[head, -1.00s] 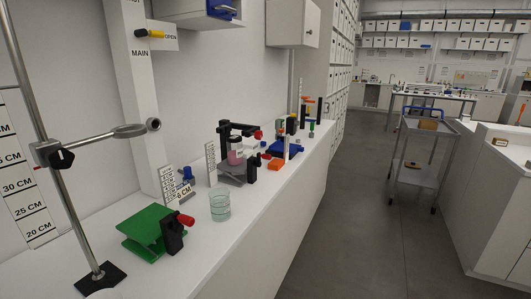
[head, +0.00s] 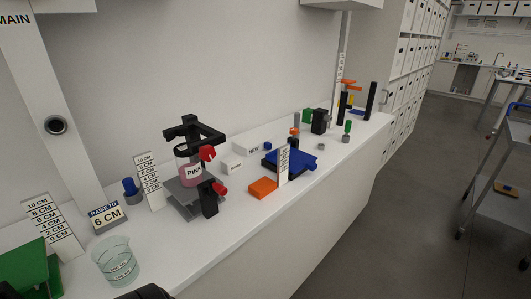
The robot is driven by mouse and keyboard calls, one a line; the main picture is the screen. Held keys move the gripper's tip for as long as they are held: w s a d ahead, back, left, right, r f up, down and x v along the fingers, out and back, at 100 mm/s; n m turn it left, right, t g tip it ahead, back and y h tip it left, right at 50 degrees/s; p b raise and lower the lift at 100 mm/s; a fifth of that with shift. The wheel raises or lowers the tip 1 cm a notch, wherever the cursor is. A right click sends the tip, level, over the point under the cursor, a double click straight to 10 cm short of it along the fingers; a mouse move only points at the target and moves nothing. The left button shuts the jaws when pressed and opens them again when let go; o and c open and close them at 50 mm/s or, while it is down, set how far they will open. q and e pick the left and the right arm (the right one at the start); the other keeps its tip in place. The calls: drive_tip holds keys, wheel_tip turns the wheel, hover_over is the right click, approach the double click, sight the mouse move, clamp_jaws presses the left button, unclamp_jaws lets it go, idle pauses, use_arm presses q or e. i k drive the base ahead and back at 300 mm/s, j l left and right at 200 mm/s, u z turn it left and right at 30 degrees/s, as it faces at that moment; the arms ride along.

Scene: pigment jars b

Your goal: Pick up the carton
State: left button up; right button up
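No carton can be made out with certainty in the head view now. A small tan, box-like item (head: 505,188) lies on the lower shelf of the cart at the right edge; it is too small to tell what it is. The right part of the cart is cut off by the picture edge. Neither gripper shows clearly; only a dark shape, cut off at the bottom edge, shows near the beaker, and I cannot tell what it is.
The cart (head: 490,205) stands on open grey floor right of the long white bench (head: 240,245). The bench holds a glass beaker (head: 116,262), a green stand (head: 30,268), a pink jar (head: 191,172), a blue platform (head: 290,161) and an orange block (head: 262,188).

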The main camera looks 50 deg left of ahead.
sight(233, 164)
drive_tip(key=i+u, duration=0.3)
drive_tip(key=i+l+u, duration=0.3)
drive_tip(key=i, duration=0.2)
drive_tip(key=i+l+u, duration=0.3)
drive_tip(key=i+j, duration=0.1)
